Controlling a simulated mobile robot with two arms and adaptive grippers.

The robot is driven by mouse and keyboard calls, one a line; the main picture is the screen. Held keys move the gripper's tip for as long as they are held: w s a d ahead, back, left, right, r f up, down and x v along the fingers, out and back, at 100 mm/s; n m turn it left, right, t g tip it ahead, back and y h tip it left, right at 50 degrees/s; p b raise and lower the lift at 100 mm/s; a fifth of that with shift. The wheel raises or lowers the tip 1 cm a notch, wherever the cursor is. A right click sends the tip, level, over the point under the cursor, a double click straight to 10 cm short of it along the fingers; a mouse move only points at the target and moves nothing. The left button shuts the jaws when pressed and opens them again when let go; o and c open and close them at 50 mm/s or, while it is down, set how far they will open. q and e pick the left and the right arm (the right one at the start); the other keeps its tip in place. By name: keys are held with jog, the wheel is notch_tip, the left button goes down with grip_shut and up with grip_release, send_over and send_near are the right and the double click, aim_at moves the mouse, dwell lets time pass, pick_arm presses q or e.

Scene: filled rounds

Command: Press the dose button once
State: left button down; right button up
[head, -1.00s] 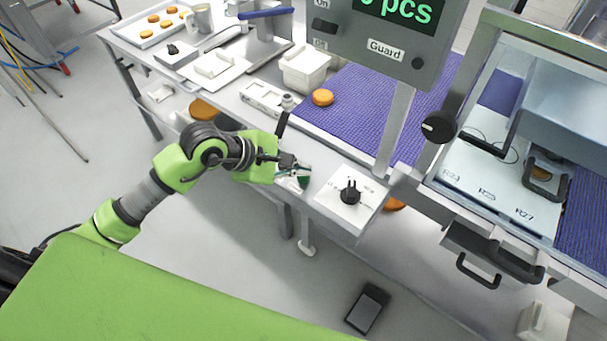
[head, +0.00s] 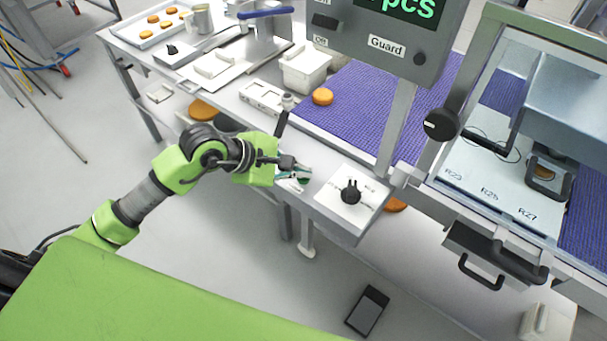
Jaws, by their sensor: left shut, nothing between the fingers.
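A green button (head: 304,181), which looks like the dose button, sits on a small white plate at the table's front edge. My left gripper covers most of it, and its label cannot be read. My left gripper (head: 303,172) is shut and empty, with its fingertips right over the button. I cannot tell whether the tips touch it or hover just above. My right gripper is not in view.
A black rotary knob (head: 351,192) on a white plate is just right of the gripper. A display box (head: 390,35) on a post (head: 395,130) stands behind. A purple belt (head: 355,108) carries an orange round (head: 322,96). A guarded press (head: 540,130) is at right.

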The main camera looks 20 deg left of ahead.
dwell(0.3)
pick_arm(q)
jog(key=shift+r+p, duration=0.5)
jog(key=shift+r, duration=0.45)
jog(key=shift+r+p, duration=1.3)
jog(key=shift+r, duration=1.2)
